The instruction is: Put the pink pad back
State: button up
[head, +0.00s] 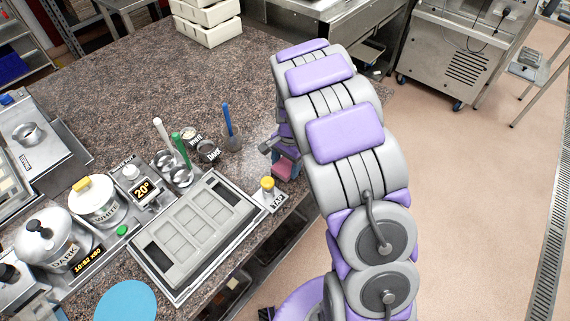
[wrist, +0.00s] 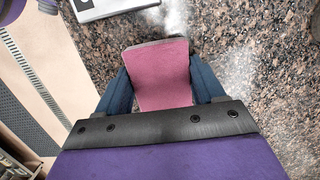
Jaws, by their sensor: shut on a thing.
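The pink pad (wrist: 160,75) is between the two blue fingers of my gripper (wrist: 160,88) in the wrist view. The fingers press on its left and right sides, and a dark grey edge shows along its far end. In the head view the pink pad (head: 282,169) shows low by the counter's front edge, beside the TAP plate, partly hidden by my gripper (head: 284,155). I cannot tell whether the pad touches the counter. A white powdery patch (wrist: 178,15) lies on the granite just beyond the pad.
A small plate marked TAP with a yellow-topped knob (head: 268,184) stands left of my gripper. A grey mould in a tray (head: 190,232) lies further left. Cups with blue, green and white-handled tools (head: 232,140) stand behind.

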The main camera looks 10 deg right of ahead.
aim_at(288, 162)
jog(key=o, duration=0.9)
jog(key=shift+a, duration=0.2)
jog(key=shift+o, duration=0.2)
jog(key=shift+w+d+r, duration=0.1)
jog(key=shift+d+r, duration=0.05)
jog(key=shift+r, duration=0.3)
notch_tip(288, 162, up, 11)
jog(key=w+d+p, duration=0.1)
jog(key=p, duration=0.2)
jog(key=s+r+n, duration=0.2)
jog(key=s+r, duration=0.3)
jog(key=s, duration=0.4)
jog(key=s+r+n, duration=0.3)
jog(key=s+r, duration=0.1)
jog(key=s, duration=0.4)
jog(key=s+a+r+n+h, duration=0.1)
jog(key=s+n, duration=0.4)
jog(key=s, duration=1.3)
jog(key=shift+s+n+g, duration=0.15)
jog(key=shift+n+g, duration=0.25)
